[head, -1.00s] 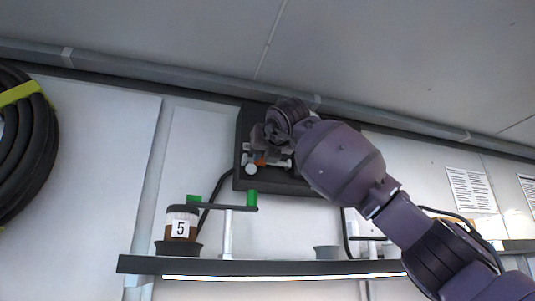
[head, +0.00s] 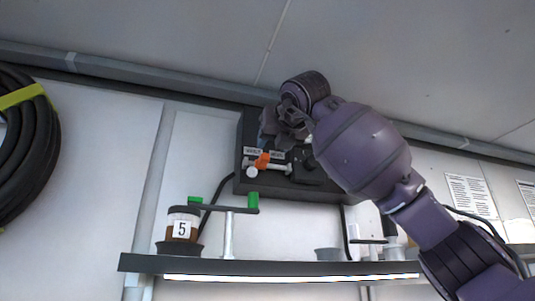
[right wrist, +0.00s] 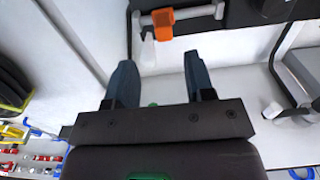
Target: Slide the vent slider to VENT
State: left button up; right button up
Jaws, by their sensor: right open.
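The orange vent slider (head: 263,160) sits on a pale horizontal rail (head: 280,167) on the dark wall panel (head: 310,190). It is toward the rail's left part, below and between two small labels whose text I cannot read surely. In the right wrist view the orange slider (right wrist: 163,22) shows at the top, beyond the fingertips. My right gripper (head: 272,128) is above the slider in the head view, apart from it. In the right wrist view its two fingers (right wrist: 158,75) are spread with nothing between them. My left gripper is not in view.
A shelf (head: 140,263) runs below the panel. It carries a jar marked 5 (head: 182,225), a stand with green-ended crossbar (head: 228,210) and a grey cup (head: 328,254). A black hose coil (head: 30,150) hangs at left. The wall between shelf and panel is mostly clear.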

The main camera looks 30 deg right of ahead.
jog(key=v, duration=0.2)
jog(key=shift+s+a, duration=0.1)
jog(key=shift+s, duration=0.25)
dwell(0.4)
